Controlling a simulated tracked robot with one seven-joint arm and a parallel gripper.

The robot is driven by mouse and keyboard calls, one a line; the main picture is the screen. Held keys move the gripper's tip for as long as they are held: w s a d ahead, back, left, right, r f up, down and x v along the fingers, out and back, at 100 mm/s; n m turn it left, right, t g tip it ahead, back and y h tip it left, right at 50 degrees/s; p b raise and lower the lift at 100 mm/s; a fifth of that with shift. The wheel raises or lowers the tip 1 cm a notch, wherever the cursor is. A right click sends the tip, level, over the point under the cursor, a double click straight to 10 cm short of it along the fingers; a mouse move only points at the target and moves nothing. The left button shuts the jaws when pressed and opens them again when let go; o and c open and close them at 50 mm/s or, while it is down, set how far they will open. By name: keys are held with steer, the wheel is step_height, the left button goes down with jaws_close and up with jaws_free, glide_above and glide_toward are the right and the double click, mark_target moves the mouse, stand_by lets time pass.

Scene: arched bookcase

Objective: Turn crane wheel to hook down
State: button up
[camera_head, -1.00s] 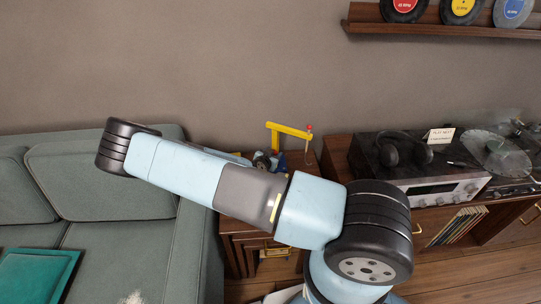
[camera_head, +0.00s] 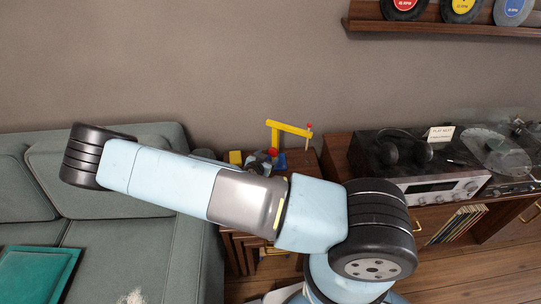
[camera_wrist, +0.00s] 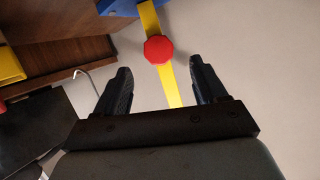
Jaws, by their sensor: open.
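A toy crane with a yellow post and boom (camera_head: 290,127) stands on the small wooden side table, with a small red tip at the boom's right end. In the wrist view its yellow bar (camera_wrist: 171,82) runs between my fingers, and a red octagonal knob (camera_wrist: 158,49) sits in front of it. A blue part (camera_wrist: 128,6) shows at the top edge. My gripper (camera_wrist: 162,85) is open, its two fingers apart, with the knob just beyond the fingertips and not visibly touched. My arm hides much of the crane's base in the head view.
A green sofa (camera_head: 140,250) is at left. The side table (camera_head: 306,165) holds a yellow block (camera_head: 236,157). A record player (camera_head: 500,155), headphones (camera_head: 405,150) and an amplifier (camera_head: 440,187) stand at right. A record shelf (camera_head: 440,27) is above.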

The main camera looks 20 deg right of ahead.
steer(key=v, duration=0.6)
steer(key=shift+r, duration=0.1)
